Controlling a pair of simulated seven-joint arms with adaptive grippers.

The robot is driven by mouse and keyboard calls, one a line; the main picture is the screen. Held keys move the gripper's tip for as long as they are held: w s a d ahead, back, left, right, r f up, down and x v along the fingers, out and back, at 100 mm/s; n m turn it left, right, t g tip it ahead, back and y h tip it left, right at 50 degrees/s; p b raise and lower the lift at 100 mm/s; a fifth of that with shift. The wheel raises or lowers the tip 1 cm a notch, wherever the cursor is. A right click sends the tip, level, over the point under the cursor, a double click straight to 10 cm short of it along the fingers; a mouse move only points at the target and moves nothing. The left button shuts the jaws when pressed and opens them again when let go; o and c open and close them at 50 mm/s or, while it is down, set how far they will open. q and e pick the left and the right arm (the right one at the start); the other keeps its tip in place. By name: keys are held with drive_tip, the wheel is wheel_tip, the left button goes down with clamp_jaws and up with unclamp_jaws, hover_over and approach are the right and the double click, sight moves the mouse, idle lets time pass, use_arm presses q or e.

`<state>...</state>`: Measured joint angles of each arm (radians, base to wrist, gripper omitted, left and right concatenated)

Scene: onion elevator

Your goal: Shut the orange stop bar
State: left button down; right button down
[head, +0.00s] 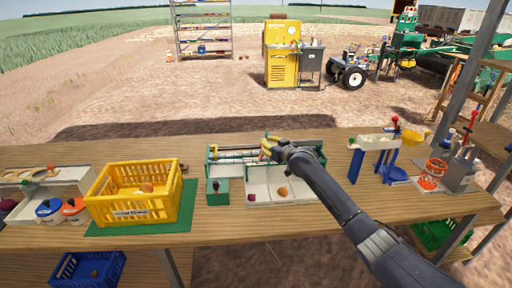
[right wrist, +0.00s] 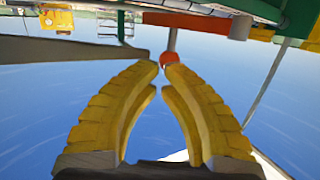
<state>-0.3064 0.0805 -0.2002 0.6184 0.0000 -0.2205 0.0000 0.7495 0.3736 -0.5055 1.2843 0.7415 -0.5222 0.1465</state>
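The orange stop bar (right wrist: 196,22) shows in the right wrist view as a flat orange strip near the top. A short stem with a round orange knob (right wrist: 168,58) comes off it. My right gripper (right wrist: 162,70) has its yellow fingertips drawn nearly together right at this knob. Whether they touch it, I cannot tell. In the head view my right gripper (head: 266,147) is over the green-framed onion elevator (head: 233,153) at the middle of the table, and my arm hides much of the bar. My left gripper is not in view.
A yellow crate (head: 133,207) on a green mat stands to the left. White bins (head: 258,188) with onions sit below the elevator frame. A blue-legged stand (head: 357,165) is to the right. A blue crate (head: 78,270) is low in front. The table (head: 230,225) has free room along its front edge.

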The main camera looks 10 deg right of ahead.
drive_tip(key=shift+w+a, duration=0.45)
drive_tip(key=shift+w, duration=0.2)
drive_tip(key=shift+w+a, duration=0.25)
drive_tip(key=shift+a, duration=0.15)
drive_tip(key=shift+w+a+r, duration=0.1)
drive_tip(key=shift+a, duration=0.15)
